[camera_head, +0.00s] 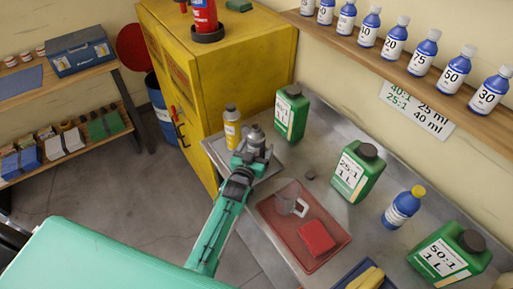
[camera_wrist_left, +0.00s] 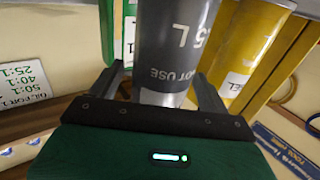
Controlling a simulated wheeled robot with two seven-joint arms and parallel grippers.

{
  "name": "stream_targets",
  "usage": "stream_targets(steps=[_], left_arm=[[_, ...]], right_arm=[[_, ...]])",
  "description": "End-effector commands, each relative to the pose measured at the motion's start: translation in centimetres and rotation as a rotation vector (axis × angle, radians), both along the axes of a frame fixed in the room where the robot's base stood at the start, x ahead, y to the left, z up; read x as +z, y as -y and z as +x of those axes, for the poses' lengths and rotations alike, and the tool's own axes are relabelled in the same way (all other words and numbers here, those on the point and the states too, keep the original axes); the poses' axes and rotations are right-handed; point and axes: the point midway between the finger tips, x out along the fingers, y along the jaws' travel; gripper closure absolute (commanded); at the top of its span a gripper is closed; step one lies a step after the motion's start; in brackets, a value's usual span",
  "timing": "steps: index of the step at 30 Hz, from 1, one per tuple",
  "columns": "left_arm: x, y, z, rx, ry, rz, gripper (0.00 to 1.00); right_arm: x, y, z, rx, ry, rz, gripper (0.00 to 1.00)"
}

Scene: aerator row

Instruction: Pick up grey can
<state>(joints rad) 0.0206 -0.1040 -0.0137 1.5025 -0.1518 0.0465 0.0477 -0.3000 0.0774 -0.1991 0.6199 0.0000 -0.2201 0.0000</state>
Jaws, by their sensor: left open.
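The grey can (camera_head: 256,136) stands on the metal bench near its far left corner, partly hidden by my left gripper (camera_head: 252,157). In the left wrist view the grey can (camera_wrist_left: 175,48) appears upside down, with "NOT USE" lettering and a paler band at its end. My left gripper (camera_wrist_left: 160,88) is open, with one finger on each side of the can. Gaps appear between fingers and can, but I cannot tell whether either touches. My right gripper is not in view.
A yellow bottle (camera_head: 232,128) stands close left of the can, a green jug (camera_head: 291,113) close right. A red tray (camera_head: 330,252) holds a clear jug (camera_head: 290,200) and a red block (camera_head: 317,237). The yellow cabinet (camera_head: 245,70) rises behind.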

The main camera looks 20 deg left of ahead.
Motion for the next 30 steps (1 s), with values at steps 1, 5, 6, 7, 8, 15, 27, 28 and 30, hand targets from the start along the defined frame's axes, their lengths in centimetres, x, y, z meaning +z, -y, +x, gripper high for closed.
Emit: stream_targets(steps=[1, 5, 6, 7, 8, 15, 27, 28, 30], left_arm=[[-0.04, 0.0, 0.02, 0.0, 0.0, 0.0, 0.21], [-0.05, 0.0, 0.0, 0.0, 0.0, 0.0, 0.21], [-0.05, 0.0, 0.0, 0.0, 0.0, 0.0, 0.25], [-0.05, 0.0, 0.0, 0.0, 0.0, 0.0, 0.31], [-0.05, 0.0, 0.0, 0.0, 0.0, 0.0, 0.37], [0.01, 0.0, 0.0, 0.0, 0.001, -0.001, 0.73], [0.34, 0.0, 0.02, 0.0, 0.0, 0.0, 0.73], [0.44, 0.0, 0.02, 0.0, 0.0, 0.0, 0.73], [0.81, -0.01, 0.03, 0.0, 0.002, 0.0, 0.73]], right_arm=[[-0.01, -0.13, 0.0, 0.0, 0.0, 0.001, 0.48], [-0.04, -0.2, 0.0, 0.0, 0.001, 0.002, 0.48], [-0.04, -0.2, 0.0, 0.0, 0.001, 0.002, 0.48], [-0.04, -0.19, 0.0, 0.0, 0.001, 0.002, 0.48], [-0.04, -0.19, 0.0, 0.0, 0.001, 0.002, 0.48], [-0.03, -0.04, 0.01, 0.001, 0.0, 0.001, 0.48], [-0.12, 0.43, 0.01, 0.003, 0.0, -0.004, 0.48], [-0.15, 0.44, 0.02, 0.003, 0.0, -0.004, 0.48], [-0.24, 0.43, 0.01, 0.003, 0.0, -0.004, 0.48]])
